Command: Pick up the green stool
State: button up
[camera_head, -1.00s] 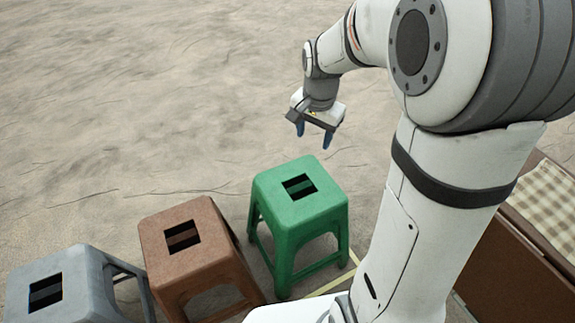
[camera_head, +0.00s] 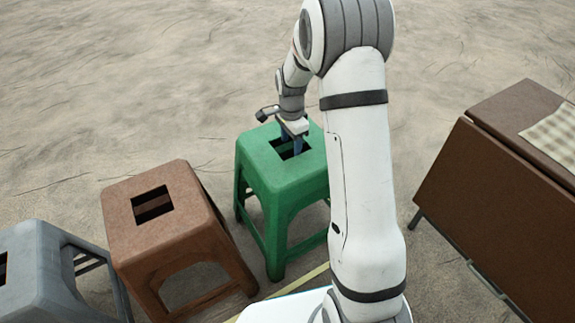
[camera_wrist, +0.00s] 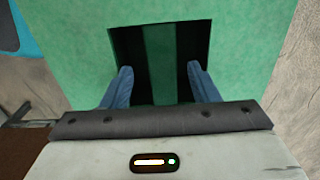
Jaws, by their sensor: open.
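The green stool (camera_head: 262,166) stands upright in the middle of the head view, with a square opening in its seat crossed by a green bar (camera_wrist: 160,62). My gripper (camera_head: 290,152) is over the seat, its blue fingertips at the opening. In the wrist view my gripper (camera_wrist: 158,80) is open, with one finger on each side of the bar and a gap showing between. How deep the fingertips reach into the opening is hard to tell. My arm hides part of the stool's right side.
A brown stool (camera_head: 190,222) stands close to the left of the green one, and a grey stool (camera_head: 38,262) is further left. A brown folding table (camera_head: 478,178) with a checked cloth (camera_head: 555,135) stands at the right. The floor (camera_head: 130,80) behind the stools is clear.

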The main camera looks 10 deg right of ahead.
notch_tip(320, 180, down, 5)
jog(key=b, duration=0.2)
jog(key=shift+a+b, duration=0.15)
jog(key=shift+b, duration=0.2)
grip_shut()
jog(key=shift+r, duration=0.1)
dwell(0.4)
